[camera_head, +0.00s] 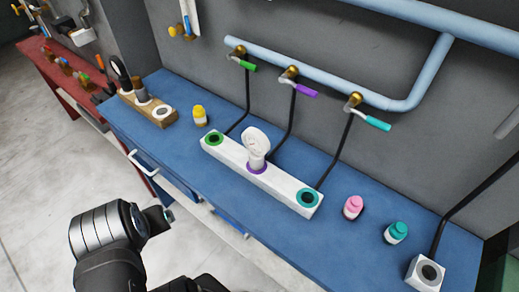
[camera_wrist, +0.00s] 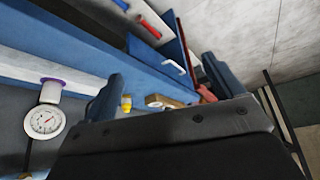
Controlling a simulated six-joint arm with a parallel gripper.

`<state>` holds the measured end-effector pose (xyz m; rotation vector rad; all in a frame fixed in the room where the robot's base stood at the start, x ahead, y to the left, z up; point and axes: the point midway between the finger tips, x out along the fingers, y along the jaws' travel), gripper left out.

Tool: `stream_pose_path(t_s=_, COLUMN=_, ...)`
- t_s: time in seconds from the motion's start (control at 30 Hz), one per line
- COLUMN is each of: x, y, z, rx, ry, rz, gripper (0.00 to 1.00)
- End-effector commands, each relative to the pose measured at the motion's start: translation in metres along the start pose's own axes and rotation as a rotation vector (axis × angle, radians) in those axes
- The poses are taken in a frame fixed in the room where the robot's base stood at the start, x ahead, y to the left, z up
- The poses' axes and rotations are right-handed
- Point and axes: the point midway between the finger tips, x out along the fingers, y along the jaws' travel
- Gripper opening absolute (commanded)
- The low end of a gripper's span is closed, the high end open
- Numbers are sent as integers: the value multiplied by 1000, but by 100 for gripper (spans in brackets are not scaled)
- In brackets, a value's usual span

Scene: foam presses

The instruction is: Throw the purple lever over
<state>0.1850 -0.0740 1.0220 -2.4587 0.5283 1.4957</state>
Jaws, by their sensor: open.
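The purple lever (camera_head: 305,90) sits on the middle brass valve (camera_head: 289,73) of the pale blue wall pipe. It points right and slightly down, much like the green lever (camera_head: 246,66) on its left and the teal lever (camera_head: 377,123) on its right. My gripper (camera_head: 163,217) is at the lower left, in front of the bench and well away from the levers. In the wrist view my gripper (camera_wrist: 160,86) is open, its two dark fingers apart with nothing held. The purple lever does not show in the wrist view.
A white block (camera_head: 230,153) with green, purple and teal rings stands on the blue bench (camera_head: 335,240). A white gauge (camera_head: 256,142) stands at its purple ring. Yellow (camera_head: 199,116), pink (camera_head: 352,207) and teal (camera_head: 396,232) bottles stand nearby. Black hoses run below the valves.

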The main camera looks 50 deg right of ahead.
Motion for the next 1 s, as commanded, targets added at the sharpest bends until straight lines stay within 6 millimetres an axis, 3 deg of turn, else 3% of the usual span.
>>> stream_pose_path(t_s=0.03, x=-1, y=1, z=-2, rx=6, ry=0, rz=3, gripper=76)
stream_pose_path(t_s=0.17, x=-10, y=9, z=-19, rx=47, ry=-4, rz=23, gripper=51)
stream_pose_path(t_s=0.43, x=-52, y=60, z=-90, rx=248, ry=-26, rz=121, gripper=0)
stream_pose_path(t_s=0.7, x=-98, y=136, z=-151, rx=471, ry=-49, rz=225, gripper=0)
stream_pose_path(t_s=1.0, x=-152, y=238, z=-191, rx=727, ry=-73, rz=337, gripper=0)
